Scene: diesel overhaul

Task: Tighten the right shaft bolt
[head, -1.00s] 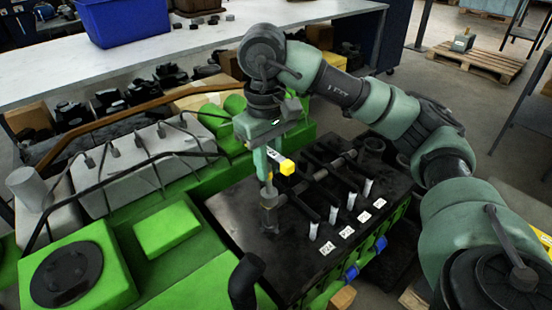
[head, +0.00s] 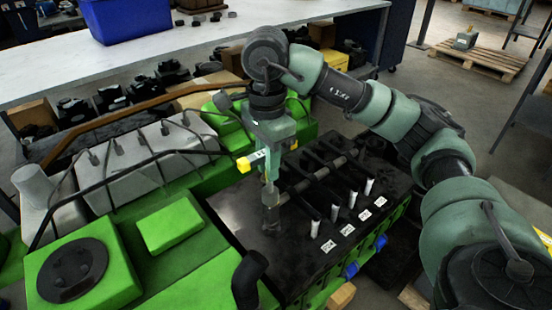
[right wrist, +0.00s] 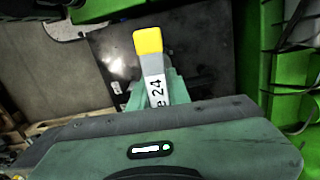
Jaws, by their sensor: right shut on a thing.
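My right gripper (head: 270,160) points down over the near-left end of the black engine head and is shut on a wrench (head: 251,160). The wrench has a yellow end and a white label, partly readable as "e 24". In the right wrist view the wrench (right wrist: 151,65) sticks out past the green jaws. Below the gripper, a dark upright post (head: 271,216) stands at the end of the rocker shaft (head: 315,176). The bolt itself is hidden or too small to tell, as is any contact with the wrench. My left gripper is out of view.
The black head cover (head: 240,215) carries several white-tipped pins and printed tags. A black elbow pipe (head: 247,278) rises at its near edge. The green engine block (head: 170,232) lies left. A workbench (head: 200,50) with a blue bin (head: 125,18) stands behind.

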